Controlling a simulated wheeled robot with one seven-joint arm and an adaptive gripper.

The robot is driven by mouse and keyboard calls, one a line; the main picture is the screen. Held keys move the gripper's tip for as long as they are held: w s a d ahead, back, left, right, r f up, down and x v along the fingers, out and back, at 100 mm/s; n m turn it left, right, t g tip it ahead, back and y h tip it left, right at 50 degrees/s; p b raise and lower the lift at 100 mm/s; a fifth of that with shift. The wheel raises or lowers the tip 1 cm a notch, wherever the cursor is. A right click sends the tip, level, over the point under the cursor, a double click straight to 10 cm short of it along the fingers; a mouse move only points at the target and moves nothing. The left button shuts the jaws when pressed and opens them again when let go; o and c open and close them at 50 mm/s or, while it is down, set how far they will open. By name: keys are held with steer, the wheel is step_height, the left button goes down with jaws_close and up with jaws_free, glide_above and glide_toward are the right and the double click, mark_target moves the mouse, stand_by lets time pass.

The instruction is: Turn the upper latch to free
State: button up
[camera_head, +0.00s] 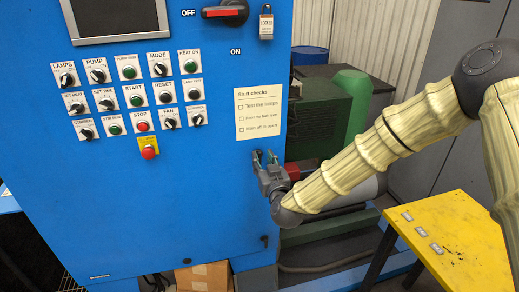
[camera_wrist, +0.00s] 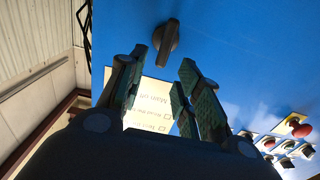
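A dark turn latch (camera_wrist: 167,40) sits on the blue cabinet face in the wrist view, just beyond my fingertips. It looks to be the upper latch; its handle lies nearly along the picture's vertical, slightly tilted. My gripper (camera_wrist: 162,62) is open, its two fingers apart with nothing between them, and no contact with the latch shows. In the head view my gripper (camera_head: 265,160) is at the cabinet's right edge, below the paper sheet, and hides the latch. A small dark latch (camera_head: 265,240) shows lower on the same edge.
The blue cabinet (camera_head: 210,215) carries a panel of knobs and buttons (camera_head: 135,95), a checklist sheet (camera_head: 260,112) and a red-handled switch (camera_head: 225,12) with a padlock (camera_head: 266,24). A green machine (camera_head: 345,100) stands behind my arm. A yellow table (camera_head: 450,240) is at lower right.

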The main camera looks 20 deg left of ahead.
mark_target(260, 154)
steer(key=shift+p+x, duration=0.8)
steer(key=shift+x, duration=1.7)
jaws_close()
